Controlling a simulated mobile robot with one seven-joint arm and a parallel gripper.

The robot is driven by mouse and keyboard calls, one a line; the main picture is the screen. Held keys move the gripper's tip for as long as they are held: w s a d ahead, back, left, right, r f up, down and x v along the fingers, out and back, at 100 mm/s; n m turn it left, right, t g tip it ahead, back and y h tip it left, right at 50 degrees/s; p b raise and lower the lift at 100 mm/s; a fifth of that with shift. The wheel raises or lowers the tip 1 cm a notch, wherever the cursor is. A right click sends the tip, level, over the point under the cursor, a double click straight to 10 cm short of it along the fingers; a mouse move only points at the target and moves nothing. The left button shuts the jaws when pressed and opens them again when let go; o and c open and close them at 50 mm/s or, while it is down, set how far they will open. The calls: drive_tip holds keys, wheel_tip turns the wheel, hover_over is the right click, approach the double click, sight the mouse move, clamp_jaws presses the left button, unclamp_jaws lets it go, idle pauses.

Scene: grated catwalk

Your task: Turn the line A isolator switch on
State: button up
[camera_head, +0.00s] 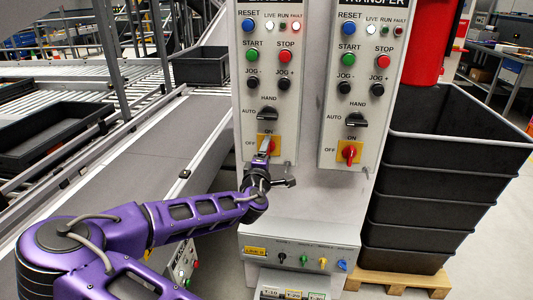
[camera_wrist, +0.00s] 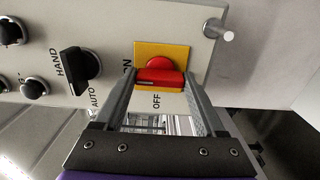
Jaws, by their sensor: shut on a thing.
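The isolator switch is a red rotary handle (camera_wrist: 160,76) on a yellow plate (camera_wrist: 178,52), low on the left control panel (camera_head: 283,110). The panel's title is cut off at the top. In the wrist view ON is left of the plate and OFF is below it. The handle's bar lies left to right there, but I cannot tell its exact setting. My gripper (camera_head: 263,148) is at this switch, its fingers on either side of the handle, shut on it. In the head view my gripper hides most of the handle, and the yellow plate (camera_head: 276,142) shows around it.
A similar red isolator (camera_head: 350,151) sits on the TRANSFER panel (camera_head: 361,100) to the right. A black AUTO/HAND selector (camera_head: 269,115) is just above my gripper. Small coloured knobs (camera_head: 303,260) line the cabinet below. Stacked black crates (camera_head: 430,180) stand right, a conveyor (camera_head: 150,135) left.

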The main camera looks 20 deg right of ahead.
idle(0.4)
drive_tip(key=o, duration=1.3)
drive_tip(key=shift+p+v, duration=5.2)
drive_tip(key=shift+v, duration=3.5)
drive_tip(key=shift+w+a, duration=0.1)
drive_tip(key=shift+a, duration=0.05)
